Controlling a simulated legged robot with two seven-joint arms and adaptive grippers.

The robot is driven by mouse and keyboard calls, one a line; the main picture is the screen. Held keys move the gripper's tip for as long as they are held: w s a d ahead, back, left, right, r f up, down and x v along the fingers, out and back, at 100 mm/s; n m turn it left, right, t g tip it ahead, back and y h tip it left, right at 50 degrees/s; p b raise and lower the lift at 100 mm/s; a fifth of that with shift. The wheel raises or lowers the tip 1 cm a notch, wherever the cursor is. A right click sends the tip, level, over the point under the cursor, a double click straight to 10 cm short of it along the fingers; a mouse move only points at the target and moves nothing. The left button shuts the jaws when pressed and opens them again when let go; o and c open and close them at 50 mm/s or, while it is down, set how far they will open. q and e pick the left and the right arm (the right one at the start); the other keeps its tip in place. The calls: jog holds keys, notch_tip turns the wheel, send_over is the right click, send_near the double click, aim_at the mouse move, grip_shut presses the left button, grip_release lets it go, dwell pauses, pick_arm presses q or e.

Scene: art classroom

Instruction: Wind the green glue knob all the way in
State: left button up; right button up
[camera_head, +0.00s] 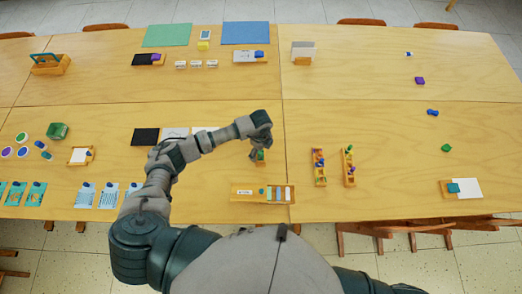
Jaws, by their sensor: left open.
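My left gripper (263,139) is open above the middle of the table. My right gripper is out of view; only a dark part of that arm shows at the bottom edge.
A wooden tray (244,192) with coloured pieces lies near the front edge. Two narrow wooden racks (319,167) (349,166) with small coloured things stand to the right. A black sheet (145,137) and pale cards lie to the left. The table's right part is mostly clear.

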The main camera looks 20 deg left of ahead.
pick_arm(q)
jog(key=m+b, duration=0.2)
jog(key=m, duration=0.3)
jog(key=shift+f, duration=0.1)
jog(key=m+b, duration=0.1)
jog(key=m, duration=0.4)
jog(key=shift+b, duration=0.4)
jog(key=shift+m, duration=0.7)
jog(key=c, duration=1.6)
jog(key=shift+o, duration=0.2)
